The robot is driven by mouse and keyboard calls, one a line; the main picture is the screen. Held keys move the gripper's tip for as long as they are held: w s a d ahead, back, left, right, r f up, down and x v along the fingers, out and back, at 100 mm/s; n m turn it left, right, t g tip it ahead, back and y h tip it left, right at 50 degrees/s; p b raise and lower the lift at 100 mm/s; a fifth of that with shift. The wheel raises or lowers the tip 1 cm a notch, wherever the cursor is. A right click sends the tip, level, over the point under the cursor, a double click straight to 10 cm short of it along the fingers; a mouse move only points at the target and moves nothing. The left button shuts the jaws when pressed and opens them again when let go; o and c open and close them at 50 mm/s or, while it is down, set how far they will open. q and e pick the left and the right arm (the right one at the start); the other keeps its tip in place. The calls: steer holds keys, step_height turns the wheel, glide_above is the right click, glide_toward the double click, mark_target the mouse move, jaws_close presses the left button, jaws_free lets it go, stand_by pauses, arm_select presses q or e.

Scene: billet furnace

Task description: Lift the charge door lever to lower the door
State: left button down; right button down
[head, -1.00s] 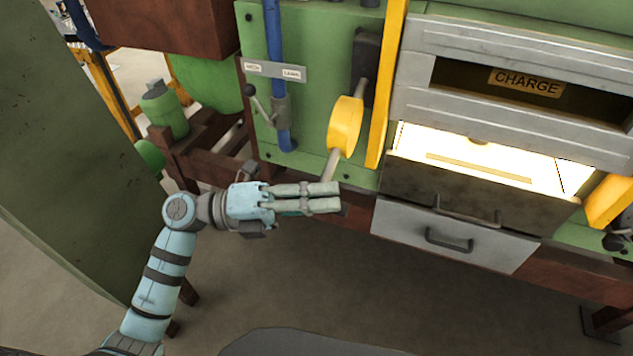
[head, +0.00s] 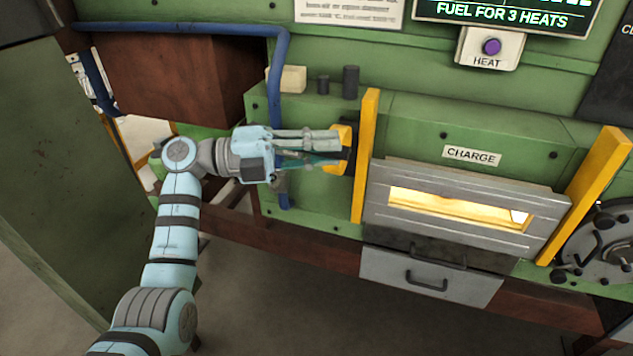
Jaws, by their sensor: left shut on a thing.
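The charge door (head: 385,205) is a grey metal frame with a slot window. It sits low between two yellow guide posts, with orange glow through its slot and the CHARGE label (head: 471,154) uncovered above it. The yellow part of the lever (head: 346,133) is beside the left post, at the front of my left gripper (head: 335,152). The gripper is shut on the lever, its fingers reaching in from the left. The fingers hide most of the lever, including its bar. My right gripper is not in view.
A blue pipe (head: 278,75) runs down left of the lever. The left yellow post (head: 365,150) stands close right of my fingers. A grey drawer (head: 430,278) with a handle is below the door. The HEAT button (head: 491,46) is above right.

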arm_select(q)
steer(key=shift+w+d+r, duration=0.15)
steer(key=shift+w+r, duration=0.25)
steer(key=shift+r, duration=0.75)
steer(key=c, duration=1.4)
jaws_free()
steer(key=shift+r, duration=0.1)
steer(key=shift+c, duration=0.2)
steer(key=shift+w+d+f, duration=0.1)
steer(key=shift+w+f, duration=0.2)
steer(key=shift+w, duration=0.05)
